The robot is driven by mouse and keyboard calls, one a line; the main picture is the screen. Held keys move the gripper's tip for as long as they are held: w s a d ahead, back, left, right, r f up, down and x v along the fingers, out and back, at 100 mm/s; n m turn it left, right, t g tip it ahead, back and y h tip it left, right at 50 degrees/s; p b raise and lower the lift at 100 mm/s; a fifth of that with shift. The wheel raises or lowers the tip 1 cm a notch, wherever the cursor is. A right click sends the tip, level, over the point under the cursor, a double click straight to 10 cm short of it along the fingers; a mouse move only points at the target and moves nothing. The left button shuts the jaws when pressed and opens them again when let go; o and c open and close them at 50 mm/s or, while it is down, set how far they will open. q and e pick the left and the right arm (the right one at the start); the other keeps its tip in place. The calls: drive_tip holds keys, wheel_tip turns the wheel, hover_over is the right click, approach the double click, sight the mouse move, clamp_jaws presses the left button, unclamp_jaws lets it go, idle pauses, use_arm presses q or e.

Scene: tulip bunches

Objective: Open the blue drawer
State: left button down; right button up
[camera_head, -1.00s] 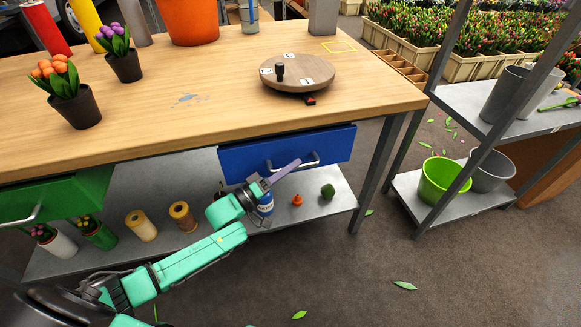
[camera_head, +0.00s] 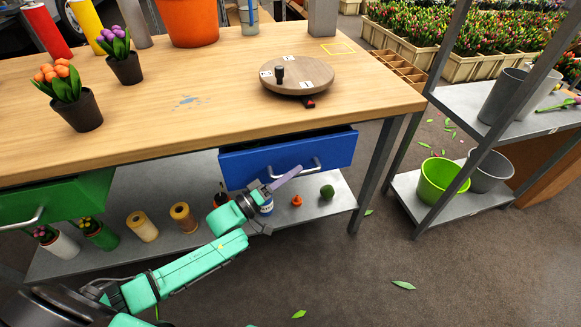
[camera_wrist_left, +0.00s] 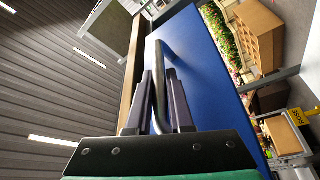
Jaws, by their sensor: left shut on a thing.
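The blue drawer (camera_head: 330,152) sits under the right part of the wooden table (camera_head: 220,115). It stands out a little from the table, with a dark gap showing along its top edge. Its silver bar handle (camera_head: 316,164) is on the front face. My right gripper is not in view.
A green drawer (camera_head: 62,198) is at the left, partly out. The shelf below (camera_head: 215,232) holds yellow spools, small pots, an orange cone (camera_head: 297,200) and a green ball (camera_head: 327,191). A round wooden turntable (camera_head: 310,80) is on the table. The floor in front is clear but for leaves.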

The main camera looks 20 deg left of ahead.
use_arm(q)
drive_tip(key=s+d+p, duration=0.4)
drive_tip(key=s+d, duration=0.2)
drive_tip(key=s, duration=0.3)
drive_tip(key=s+d+p, duration=0.5)
drive_tip(key=s, duration=0.4)
drive_tip(key=shift+s+d, duration=0.35)
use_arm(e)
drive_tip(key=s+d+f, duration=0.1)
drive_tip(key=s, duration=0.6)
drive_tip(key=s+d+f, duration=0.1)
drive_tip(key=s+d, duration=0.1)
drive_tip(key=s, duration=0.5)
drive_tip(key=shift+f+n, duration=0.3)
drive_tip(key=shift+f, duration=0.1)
use_arm(q)
drive_tip(key=c, duration=0.8)
unclamp_jaws()
drive_tip(key=v, duration=1.4)
drive_tip(key=shift+s+a+b, duration=0.15)
drive_tip(key=shift+s+b, duration=0.05)
drive_tip(key=shift+b, duration=0.25)
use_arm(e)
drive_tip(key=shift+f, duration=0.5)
